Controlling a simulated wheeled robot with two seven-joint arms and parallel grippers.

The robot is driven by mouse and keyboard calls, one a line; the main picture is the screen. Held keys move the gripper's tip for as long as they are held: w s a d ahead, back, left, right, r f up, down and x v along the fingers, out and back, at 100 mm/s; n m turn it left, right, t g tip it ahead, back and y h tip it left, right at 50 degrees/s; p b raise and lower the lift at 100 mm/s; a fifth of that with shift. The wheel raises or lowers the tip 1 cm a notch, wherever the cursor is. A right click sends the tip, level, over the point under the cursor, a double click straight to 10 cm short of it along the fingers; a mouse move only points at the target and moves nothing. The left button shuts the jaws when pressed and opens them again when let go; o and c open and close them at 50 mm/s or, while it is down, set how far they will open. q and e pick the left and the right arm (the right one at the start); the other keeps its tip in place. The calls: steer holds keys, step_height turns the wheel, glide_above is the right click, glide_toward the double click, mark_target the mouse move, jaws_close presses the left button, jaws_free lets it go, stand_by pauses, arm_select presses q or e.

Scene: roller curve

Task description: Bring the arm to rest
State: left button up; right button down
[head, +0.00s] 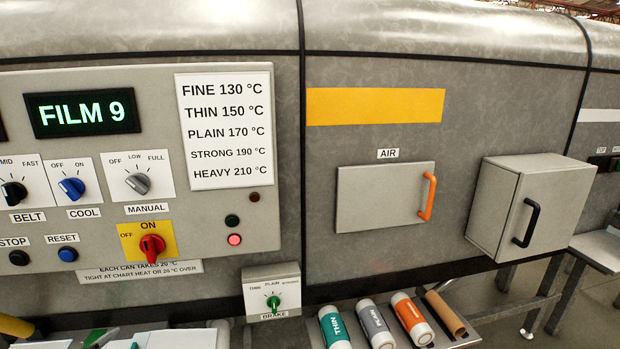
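Neither of my grippers shows in the head view, and no part of my arms can be made out. The grey control panel (225,222) fills the left side. Its display (82,112) reads FILM 9 in green. The red main switch (152,248) sits on a yellow plate under the word ON. Above it are the grey MANUAL knob (138,183), the blue COOL knob (72,188) and the black BELT knob (13,192). A red lamp (234,239) is lit. Below, a small box carries the green BRAKE knob (273,303).
The AIR door (380,198) with an orange handle is closed. A grey box (530,205) with a black handle juts out at right. Rolls labelled THIN (334,328) and PLAIN (376,325), an orange roll (411,318) and a brown tube (446,314) lie below.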

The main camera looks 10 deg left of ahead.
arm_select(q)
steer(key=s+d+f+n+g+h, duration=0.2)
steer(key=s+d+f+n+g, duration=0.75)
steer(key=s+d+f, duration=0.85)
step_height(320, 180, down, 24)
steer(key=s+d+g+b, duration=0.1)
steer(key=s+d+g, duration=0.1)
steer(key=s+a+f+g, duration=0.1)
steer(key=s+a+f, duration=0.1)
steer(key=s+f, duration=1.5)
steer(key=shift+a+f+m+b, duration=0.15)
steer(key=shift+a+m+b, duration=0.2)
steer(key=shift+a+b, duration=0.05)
